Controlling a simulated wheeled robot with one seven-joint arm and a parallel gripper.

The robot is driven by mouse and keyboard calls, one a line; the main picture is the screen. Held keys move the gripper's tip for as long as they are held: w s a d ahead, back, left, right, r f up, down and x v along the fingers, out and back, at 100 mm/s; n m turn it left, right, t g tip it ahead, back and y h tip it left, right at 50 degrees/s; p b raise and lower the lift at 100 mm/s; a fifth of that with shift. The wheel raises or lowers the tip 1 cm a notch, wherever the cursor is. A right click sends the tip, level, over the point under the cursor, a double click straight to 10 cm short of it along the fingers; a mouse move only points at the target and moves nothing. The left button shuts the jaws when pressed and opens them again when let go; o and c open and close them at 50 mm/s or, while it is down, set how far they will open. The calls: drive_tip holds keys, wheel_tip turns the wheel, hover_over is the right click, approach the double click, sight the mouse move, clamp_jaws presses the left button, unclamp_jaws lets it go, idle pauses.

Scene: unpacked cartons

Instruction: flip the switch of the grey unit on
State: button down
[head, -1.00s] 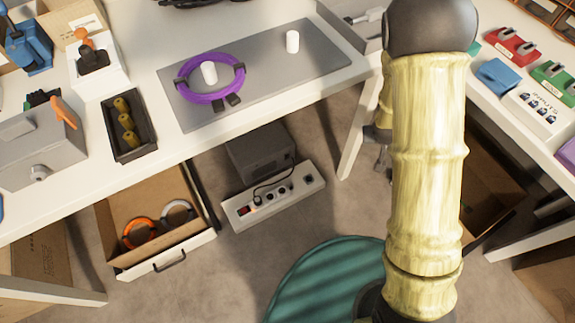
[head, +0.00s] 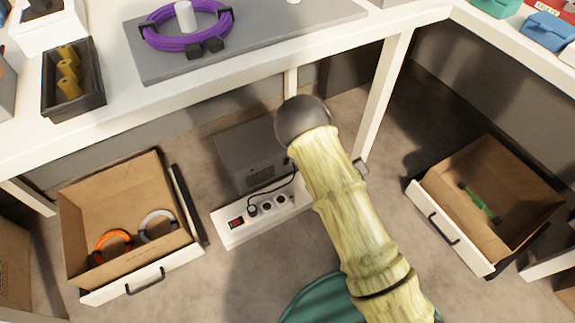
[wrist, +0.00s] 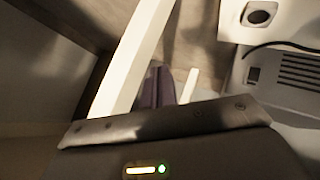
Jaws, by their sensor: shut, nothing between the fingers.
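A grey box-shaped unit (head: 235,150) with a vent grille stands on the floor under the table. A black cable runs from it to the pale power strip (head: 232,240) in front. A red rocker switch (head: 237,222) is at the strip's left end; its position is too small to tell. In the wrist view the unit's grille (wrist: 300,70) and a round socket (wrist: 258,15) show at upper right.
An open drawer (head: 150,280) with an orange and a grey ring is at left. Another drawer (head: 455,230) holds a green tool at right. A white table leg (head: 385,95) stands right of the unit. A purple coil (head: 160,42) lies on the tabletop.

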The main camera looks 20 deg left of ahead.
sight(288, 163)
drive_tip(key=s+a+f+n+y, duration=0.2)
drive_tip(key=a+f+n, duration=0.1)
drive_tip(key=a+f, duration=0.1)
drive_tip(key=s+a+f+n+y+b, duration=0.1)
drive_tip(key=s+a+f+n+y, duration=0.1)
drive_tip(key=a+f+n, duration=0.1)
drive_tip(key=s+a+f+n+g+y, duration=0.1)
drive_tip(key=a+f+n+y, duration=0.2)
drive_tip(key=a+f+n, duration=0.1)
drive_tip(key=shift+s+a+f+b, duration=0.4)
drive_tip(key=shift+a+f, duration=0.1)
drive_tip(key=shift+a, duration=0.2)
drive_tip(key=shift+w+a+b, duration=0.55)
drive_tip(key=shift+a, duration=0.1)
drive_tip(key=w+a+b, duration=0.1)
drive_tip(key=w+a, duration=0.1)
drive_tip(key=w+a+r+b, duration=0.1)
drive_tip(key=a, duration=0.1)
drive_tip(key=shift+w+a, duration=0.2)
drive_tip(key=shift+w, duration=0.2)
drive_tip(key=shift+w+a, duration=0.4)
drive_tip(key=shift+a, duration=0.05)
drive_tip(key=shift+w+a+r, duration=0.1)
drive_tip(key=shift+w+a, duration=0.2)
drive_tip(key=shift+a, duration=0.05)
